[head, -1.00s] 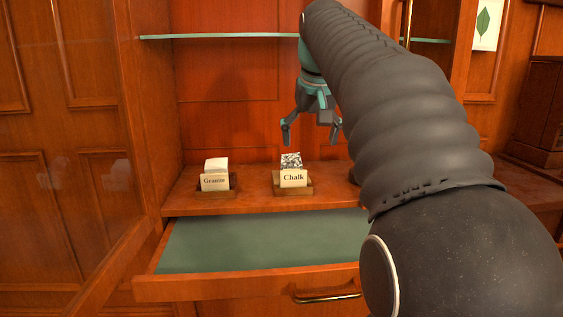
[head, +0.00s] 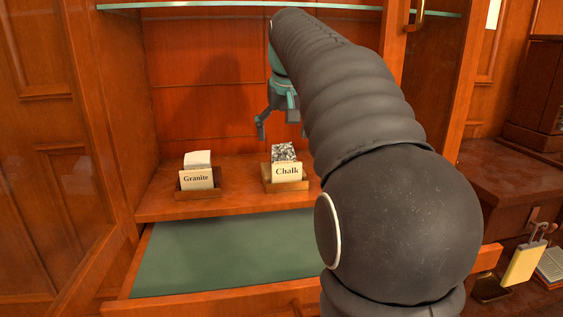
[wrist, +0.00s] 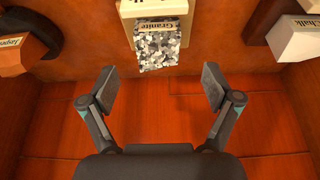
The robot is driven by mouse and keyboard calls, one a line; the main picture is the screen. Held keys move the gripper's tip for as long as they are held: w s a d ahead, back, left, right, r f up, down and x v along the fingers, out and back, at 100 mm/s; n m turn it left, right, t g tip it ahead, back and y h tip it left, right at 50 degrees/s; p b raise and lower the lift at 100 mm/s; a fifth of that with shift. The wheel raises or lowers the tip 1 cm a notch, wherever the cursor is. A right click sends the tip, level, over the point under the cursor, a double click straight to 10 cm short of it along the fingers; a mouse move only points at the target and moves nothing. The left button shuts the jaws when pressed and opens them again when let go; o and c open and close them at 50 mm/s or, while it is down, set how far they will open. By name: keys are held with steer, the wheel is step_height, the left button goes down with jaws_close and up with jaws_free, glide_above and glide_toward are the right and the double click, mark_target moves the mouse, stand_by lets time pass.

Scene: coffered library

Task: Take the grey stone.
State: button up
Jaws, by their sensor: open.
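The grey stone (head: 284,152) is a speckled black, white and grey block in a small wooden holder (head: 287,186) on the cabinet shelf. Its card reads "Chalk" in the head view.
A white stone (head: 197,159) stands to the left, carded "Granite"; the wrist view shows "Chalk" by it (wrist: 295,42). Below is an open green-lined drawer (head: 220,255); above, a glass shelf (head: 240,5).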

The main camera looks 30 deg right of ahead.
mark_target(283, 150)
steer(key=shift+b+x, duration=0.45)
steer(key=shift+x, duration=3.3)
steer(key=shift+d, duration=0.15)
steer(key=c, duration=1.5)
